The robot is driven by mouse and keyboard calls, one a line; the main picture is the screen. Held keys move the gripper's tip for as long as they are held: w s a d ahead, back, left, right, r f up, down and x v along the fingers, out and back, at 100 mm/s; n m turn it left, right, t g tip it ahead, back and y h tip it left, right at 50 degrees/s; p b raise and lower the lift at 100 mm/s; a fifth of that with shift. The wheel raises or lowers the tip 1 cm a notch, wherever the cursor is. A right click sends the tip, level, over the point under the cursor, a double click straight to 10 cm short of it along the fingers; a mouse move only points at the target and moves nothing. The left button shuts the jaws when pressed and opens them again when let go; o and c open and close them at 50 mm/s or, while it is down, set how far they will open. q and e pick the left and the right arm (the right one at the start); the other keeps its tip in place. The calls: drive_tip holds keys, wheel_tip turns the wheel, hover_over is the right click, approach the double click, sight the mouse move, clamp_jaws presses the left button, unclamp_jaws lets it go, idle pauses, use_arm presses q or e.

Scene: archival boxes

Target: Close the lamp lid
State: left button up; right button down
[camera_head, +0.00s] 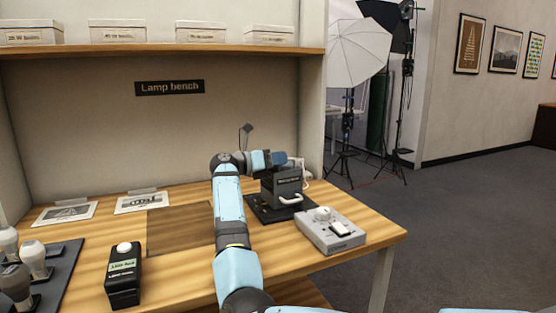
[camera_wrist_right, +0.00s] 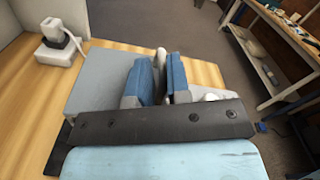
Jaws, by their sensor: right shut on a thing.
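A dark grey lamp housing (camera_head: 283,184) with a label and a pale front handle (camera_head: 290,198) stands on a black base plate (camera_head: 262,212) at the right part of the bench. My right gripper (camera_head: 279,159) is at the top of the housing. In the right wrist view its blue fingers (camera_wrist_right: 160,80) are shut on a narrow grey piece (camera_wrist_right: 160,58), which seems to be part of the lid. A flat grey surface (camera_wrist_right: 100,75) shows beside the fingers. The gripper hides much of the lid, and I cannot tell its angle. My left gripper is not in view.
A light grey box (camera_head: 330,232) with a white knob sits right of the housing. A black box (camera_head: 123,275) with a white top and several bulbs (camera_head: 33,258) are at left. A white plug (camera_wrist_right: 62,38) stands behind the housing. The brown mat (camera_head: 180,228) is bare.

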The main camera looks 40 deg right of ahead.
drive_tip(key=shift+s+a+f, duration=0.15)
drive_tip(key=shift+f, duration=0.5)
drive_tip(key=c, duration=1.5)
unclamp_jaws()
drive_tip(key=o, duration=0.3)
drive_tip(key=shift+s+a, duration=0.1)
drive_tip(key=shift+a, duration=0.05)
drive_tip(key=shift+a+r, duration=0.1)
drive_tip(key=shift+r, duration=0.15)
